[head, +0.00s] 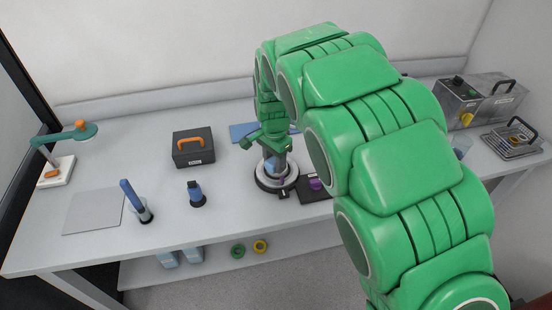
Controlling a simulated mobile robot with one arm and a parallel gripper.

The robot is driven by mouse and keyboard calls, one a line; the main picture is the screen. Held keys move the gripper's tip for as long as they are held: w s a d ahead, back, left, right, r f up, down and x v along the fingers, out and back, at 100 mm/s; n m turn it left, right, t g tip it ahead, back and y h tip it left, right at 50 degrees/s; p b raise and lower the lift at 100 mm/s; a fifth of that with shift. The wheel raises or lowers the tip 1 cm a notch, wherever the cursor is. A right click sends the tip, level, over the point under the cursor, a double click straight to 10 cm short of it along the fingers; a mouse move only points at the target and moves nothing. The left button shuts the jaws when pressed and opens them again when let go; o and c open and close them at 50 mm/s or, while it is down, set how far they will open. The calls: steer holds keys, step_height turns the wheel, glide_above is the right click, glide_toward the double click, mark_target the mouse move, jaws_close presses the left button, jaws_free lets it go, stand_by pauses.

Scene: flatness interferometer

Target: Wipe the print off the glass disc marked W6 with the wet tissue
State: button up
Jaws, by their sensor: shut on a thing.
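My gripper (274,158) is at the middle of the bench, pointing down over a round instrument (262,184) with a pale ring and dark base. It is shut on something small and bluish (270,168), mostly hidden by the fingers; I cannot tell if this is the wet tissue. It is low over the ring, and I cannot tell whether it touches. No W6 mark is readable, and I cannot make out the glass disc or its print. A dark plate with a purple piece (316,183) lies just right of the instrument, partly behind my arm.
My arm hides the right-middle bench.

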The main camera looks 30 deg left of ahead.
steer(key=shift+w+d, duration=0.15)
steer(key=shift+w, duration=0.6)
steer(key=shift+w, duration=0.15)
steer(key=shift+w+d, duration=0.15)
steer(key=shift+w, duration=0.3)
steer(key=shift+s, duration=0.15)
steer(key=shift+s+a, duration=0.2)
steer(key=shift+s, duration=0.4)
steer(key=shift+s, duration=0.15)
steer(key=shift+s+a, duration=0.1)
steer(key=shift+s, duration=0.4)
steer(key=shift+w, duration=0.1)
